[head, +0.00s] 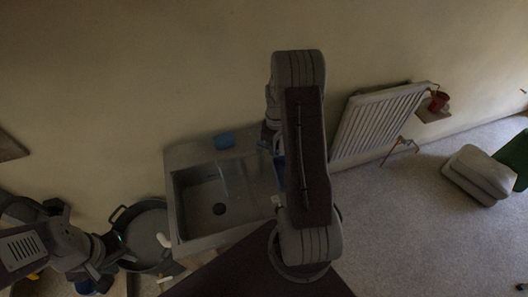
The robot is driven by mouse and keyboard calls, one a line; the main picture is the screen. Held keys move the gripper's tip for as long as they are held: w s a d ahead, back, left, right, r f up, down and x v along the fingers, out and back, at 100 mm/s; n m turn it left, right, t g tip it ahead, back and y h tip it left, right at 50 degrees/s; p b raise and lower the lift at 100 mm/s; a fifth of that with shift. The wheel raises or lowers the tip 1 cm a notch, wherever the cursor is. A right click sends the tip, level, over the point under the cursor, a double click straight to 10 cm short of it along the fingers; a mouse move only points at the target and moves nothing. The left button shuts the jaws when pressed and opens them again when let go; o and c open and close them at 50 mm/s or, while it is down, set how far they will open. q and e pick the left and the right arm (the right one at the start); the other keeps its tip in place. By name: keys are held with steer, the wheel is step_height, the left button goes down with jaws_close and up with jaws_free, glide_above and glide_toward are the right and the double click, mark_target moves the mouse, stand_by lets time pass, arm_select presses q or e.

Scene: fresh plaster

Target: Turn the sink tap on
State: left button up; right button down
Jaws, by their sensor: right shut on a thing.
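The grey sink (178,166) stands against the wall left of centre, with a square basin and a dark drain. I cannot make out the tap clearly; my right arm covers the sink's right part. My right gripper (271,140) is mostly hidden behind that arm, over the sink's right side. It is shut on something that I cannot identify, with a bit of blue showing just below. My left gripper (112,264) is at the lower left, by a round grey tub. Its fingers look apart and empty.
The round tub (150,222) stands left of the sink. A white radiator (380,118) is on the wall to the right, near a red pot (439,101). A pale cushion-like thing (480,172) lies on open carpet at right.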

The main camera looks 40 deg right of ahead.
steer(key=shift+w+d, duration=0.15)
steer(key=shift+w+d+r+n+p, duration=0.15)
steer(key=shift+w+d+n, duration=0.5)
steer(key=shift+n, duration=1.1)
steer(key=shift+w+d+f+n+p, duration=0.2)
steer(key=shift+w+d+n, duration=0.45)
steer(key=shift+n, duration=1.15)
steer(key=shift+w+d+r+n+p, duration=0.2)
steer(key=shift+w+d+n, duration=0.45)
steer(key=shift+n, duration=1.1)
steer(key=c, duration=1.4)
jaws_free()
steer(key=shift+w+a, duration=0.1)
steer(key=shift+a, duration=0.05)
steer(key=shift+w, duration=0.1)
